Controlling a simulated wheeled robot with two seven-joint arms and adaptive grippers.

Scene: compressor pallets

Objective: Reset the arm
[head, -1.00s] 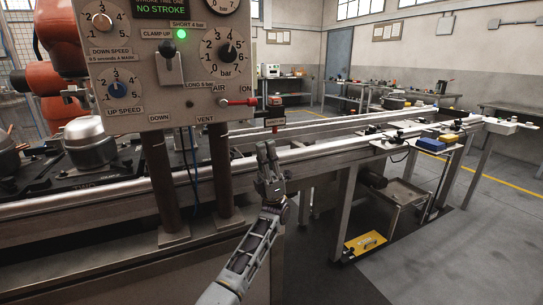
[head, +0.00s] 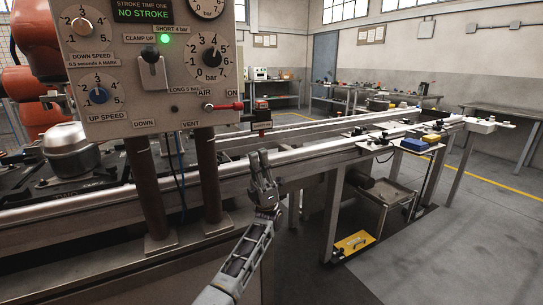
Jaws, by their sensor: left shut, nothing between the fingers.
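My left gripper (head: 260,163) is in the head view, at the end of my left arm, which rises from the bottom centre. Its fingers point up and are shut, with nothing between them. It is right of the control panel (head: 140,115) and appears in front of the metal conveyor rail (head: 310,155); I cannot tell how far apart they are. The panel shows a lit green lamp, "NO STROKE" on its display, several dials, and a red-handled air lever (head: 225,106) pointing right to ON. My right gripper is not in view.
A silver compressor (head: 70,150) sits on a dark pallet at left, near an orange robot arm (head: 35,85). Two dark posts hold up the panel. A yellow case (head: 354,244) lies low under the rail. A blue box (head: 414,144) is on a side shelf. Floor at right is clear.

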